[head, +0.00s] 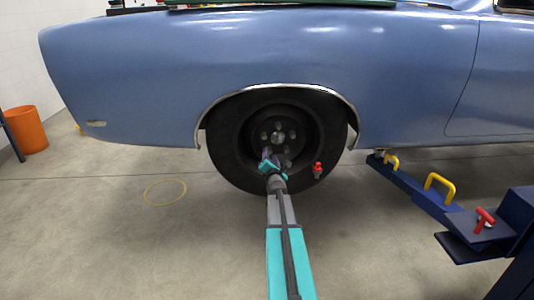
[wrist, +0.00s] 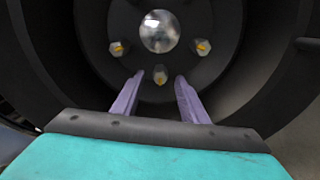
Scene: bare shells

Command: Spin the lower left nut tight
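The dark wheel (head: 225,160) sits in the arch of a blue car.
The blue car body (head: 290,60) overhangs the wheel. A blue lift arm with yellow handles (head: 440,185) stands at the right. A small red-topped item (head: 317,170) is beside the tyre. A yellow ring (head: 165,193) lies on otherwise clear floor at left, and an orange bin (head: 26,130) stands farther left.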

